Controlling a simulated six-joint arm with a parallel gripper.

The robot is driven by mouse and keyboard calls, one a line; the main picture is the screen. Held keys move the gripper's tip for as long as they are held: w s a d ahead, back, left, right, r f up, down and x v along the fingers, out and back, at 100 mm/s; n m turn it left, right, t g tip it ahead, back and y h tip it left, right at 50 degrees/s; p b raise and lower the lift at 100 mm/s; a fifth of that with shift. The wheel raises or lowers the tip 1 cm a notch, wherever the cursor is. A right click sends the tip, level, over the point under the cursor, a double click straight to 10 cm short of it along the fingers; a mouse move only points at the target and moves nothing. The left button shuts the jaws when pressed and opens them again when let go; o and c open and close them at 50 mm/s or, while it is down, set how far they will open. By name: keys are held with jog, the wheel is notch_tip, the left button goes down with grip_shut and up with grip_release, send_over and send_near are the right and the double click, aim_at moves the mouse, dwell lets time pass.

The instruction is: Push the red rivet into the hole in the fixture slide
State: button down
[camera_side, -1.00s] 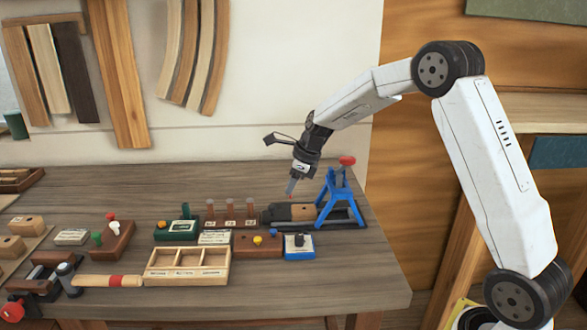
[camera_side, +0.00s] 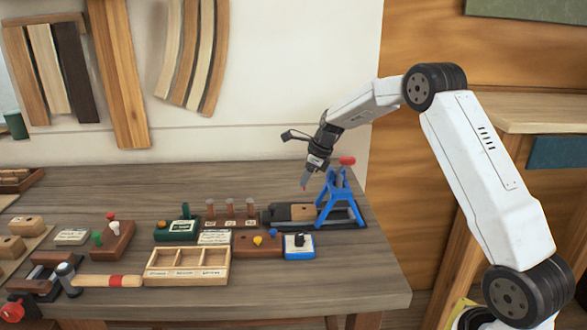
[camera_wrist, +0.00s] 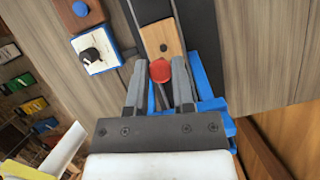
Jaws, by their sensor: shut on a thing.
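My gripper (camera_side: 305,180) is shut on the red rivet (camera_wrist: 161,70), whose round red head shows between the two fingertips in the wrist view. The fixture slide (camera_wrist: 158,28) is a pale wooden block in a dark rail, with a small dark hole (camera_wrist: 163,47) on top. In the wrist view the hole lies just above the rivet head. The slide also shows in the side view (camera_side: 303,212), below my gripper.
A blue frame (camera_side: 331,199) with a red knob (camera_side: 347,160) stands right beside my gripper over the rail. In front are a blue-and-white box with a black knob (camera_side: 299,250), a brown block (camera_side: 245,248) and an empty divided tray (camera_side: 187,276). The right table corner is clear.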

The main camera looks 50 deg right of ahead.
send_over(301, 208)
jog(key=s, duration=0.1)
jog(key=shift+s+d+f, duration=0.1)
jog(key=shift+d+f, duration=0.05)
jog(key=shift+f, duration=1.15)
jog(key=shift+d+f, duration=0.1)
jog(key=shift+f, duration=1.15)
jog(key=shift+f, duration=1.25)
jog(key=shift+c, duration=2)
grip_release()
jog(key=shift+r, duration=4.05)
